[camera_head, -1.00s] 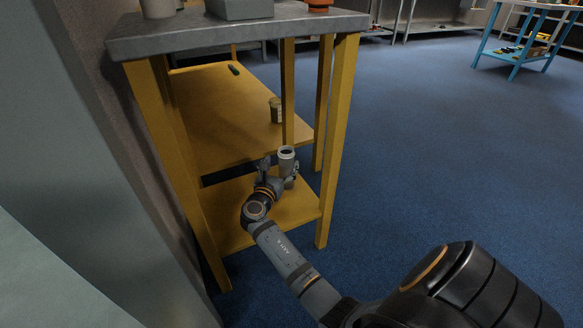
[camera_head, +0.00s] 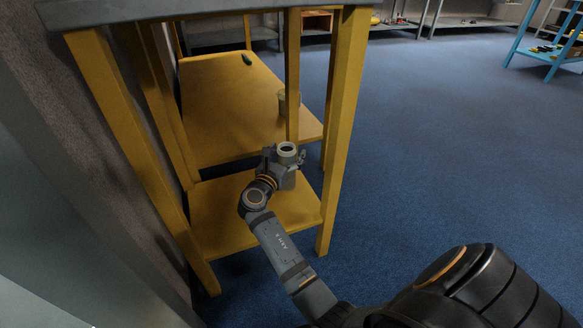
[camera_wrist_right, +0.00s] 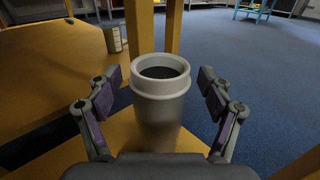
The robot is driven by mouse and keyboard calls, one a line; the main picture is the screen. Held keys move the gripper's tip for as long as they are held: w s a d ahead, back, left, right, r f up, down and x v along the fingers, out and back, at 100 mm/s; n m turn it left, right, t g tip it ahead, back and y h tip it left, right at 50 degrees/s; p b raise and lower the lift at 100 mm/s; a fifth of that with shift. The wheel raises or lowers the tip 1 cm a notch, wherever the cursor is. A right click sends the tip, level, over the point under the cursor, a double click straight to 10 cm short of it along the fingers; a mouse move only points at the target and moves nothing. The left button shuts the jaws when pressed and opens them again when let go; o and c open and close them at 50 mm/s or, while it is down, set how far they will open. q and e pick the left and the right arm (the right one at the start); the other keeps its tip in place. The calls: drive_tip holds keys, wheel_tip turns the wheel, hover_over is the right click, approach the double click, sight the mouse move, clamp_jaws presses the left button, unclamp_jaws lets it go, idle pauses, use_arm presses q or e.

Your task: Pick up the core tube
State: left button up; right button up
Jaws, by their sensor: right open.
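The core tube (camera_wrist_right: 158,110) is a grey-white upright cylinder with a thick rim and a dark hollow top. It stands on the yellow lower shelf, and its top also shows in the head view (camera_head: 287,151). My right gripper (camera_wrist_right: 167,88) is open, with one finger on each side of the tube. Gaps show between the fingers and the tube in the wrist view. In the head view the right gripper (camera_head: 283,165) hides much of the tube's lower part. My left gripper is not in view.
A yellow bench frame surrounds the shelf, with a front leg (camera_head: 343,130) to the right and a grey top (camera_head: 150,10) above. A small can (camera_wrist_right: 113,38) and a dark green object (camera_head: 247,59) are on the higher yellow shelf. Blue floor (camera_head: 430,150) is clear at right.

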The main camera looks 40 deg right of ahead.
drive_tip(key=shift+r, duration=0.1)
clamp_jaws()
idle(0.5)
